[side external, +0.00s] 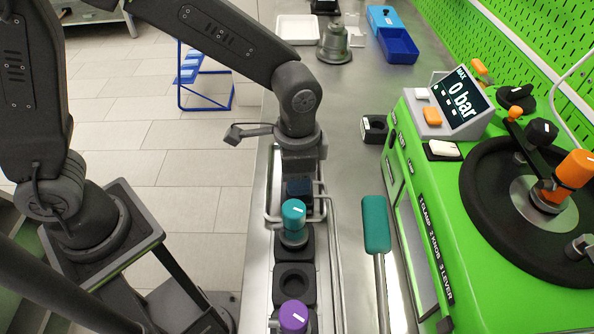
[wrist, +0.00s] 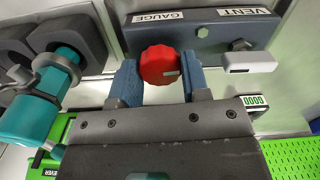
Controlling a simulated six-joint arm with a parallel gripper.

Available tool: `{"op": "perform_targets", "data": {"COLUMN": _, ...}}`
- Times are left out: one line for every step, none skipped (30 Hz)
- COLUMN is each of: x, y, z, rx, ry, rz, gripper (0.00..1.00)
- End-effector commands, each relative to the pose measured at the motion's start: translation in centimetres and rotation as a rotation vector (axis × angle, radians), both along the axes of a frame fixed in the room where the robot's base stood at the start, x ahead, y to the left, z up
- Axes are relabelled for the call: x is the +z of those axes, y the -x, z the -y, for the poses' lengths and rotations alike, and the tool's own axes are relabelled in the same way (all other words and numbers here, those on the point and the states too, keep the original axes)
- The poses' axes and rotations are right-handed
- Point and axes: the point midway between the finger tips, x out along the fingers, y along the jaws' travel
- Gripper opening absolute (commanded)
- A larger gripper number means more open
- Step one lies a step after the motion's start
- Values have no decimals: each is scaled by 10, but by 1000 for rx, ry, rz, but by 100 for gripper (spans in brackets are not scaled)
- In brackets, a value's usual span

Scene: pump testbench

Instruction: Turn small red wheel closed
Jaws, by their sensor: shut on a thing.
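The small red wheel (wrist: 160,64) shows in the wrist view, in front of a blue-grey block (wrist: 203,42) with GAUGE and VENT labels. My gripper (wrist: 160,78) has its two blue fingers on the left and right sides of the wheel and is shut on it. A white mark shows on the wheel's right side. In the side external view my gripper (side external: 299,187) points down behind the teal-capped part (side external: 293,214); the red wheel is hidden there.
The teal-capped part also shows close on the left in the wrist view (wrist: 33,112). Black holders and a purple knob (side external: 293,317) stand in front of it. Metal pipes run beside my gripper. A teal-handled lever (side external: 376,224) and the green console (side external: 430,200) are to the right.

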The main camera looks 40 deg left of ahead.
Motion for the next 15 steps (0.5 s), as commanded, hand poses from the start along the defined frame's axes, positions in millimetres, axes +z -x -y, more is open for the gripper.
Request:
{"op": "perform_targets", "data": {"x": 0, "y": 0, "z": 0, "rx": -22, "ry": 1, "rz": 1, "gripper": 19}}
{"op": "perform_targets", "data": {"x": 0, "y": 0, "z": 0, "rx": -34, "ry": 1, "rz": 1, "gripper": 19}}
{"op": "perform_targets", "data": {"x": 0, "y": 0, "z": 0, "rx": -49, "ry": 1, "rz": 1, "gripper": 19}}
{"op": "perform_targets", "data": {"x": 0, "y": 0, "z": 0, "rx": -59, "ry": 1, "rz": 1, "gripper": 19}}
{"op": "perform_targets", "data": {"x": 0, "y": 0, "z": 0, "rx": -68, "ry": 1, "rz": 1, "gripper": 19}}
{"op": "perform_targets", "data": {"x": 0, "y": 0, "z": 0, "rx": -79, "ry": 1, "rz": 1, "gripper": 19}}
{"op": "perform_targets", "data": {"x": 0, "y": 0, "z": 0, "rx": -85, "ry": 1, "rz": 1, "gripper": 19}}
{"op": "perform_targets", "data": {"x": 0, "y": 0, "z": 0, "rx": -91, "ry": 1, "rz": 1, "gripper": 19}}
{"op": "perform_targets", "data": {"x": 0, "y": 0, "z": 0, "rx": -96, "ry": 1, "rz": 1, "gripper": 19}}
{"op": "perform_targets", "data": {"x": 0, "y": 0, "z": 0, "rx": -100, "ry": 1, "rz": 1, "gripper": 19}}
{"op": "perform_targets", "data": {"x": 0, "y": 0, "z": 0, "rx": -104, "ry": 1, "rz": 1, "gripper": 19}}
{"op": "perform_targets", "data": {"x": 0, "y": 0, "z": 0, "rx": -107, "ry": 1, "rz": 1, "gripper": 19}}
{"op": "perform_targets", "data": {"x": 0, "y": 0, "z": 0, "rx": -109, "ry": 1, "rz": 1, "gripper": 19}}
{"op": "perform_targets", "data": {"x": 0, "y": 0, "z": 0, "rx": -110, "ry": 1, "rz": 1, "gripper": 19}}
{"op": "perform_targets", "data": {"x": 0, "y": 0, "z": 0, "rx": -112, "ry": 1, "rz": 1, "gripper": 19}}
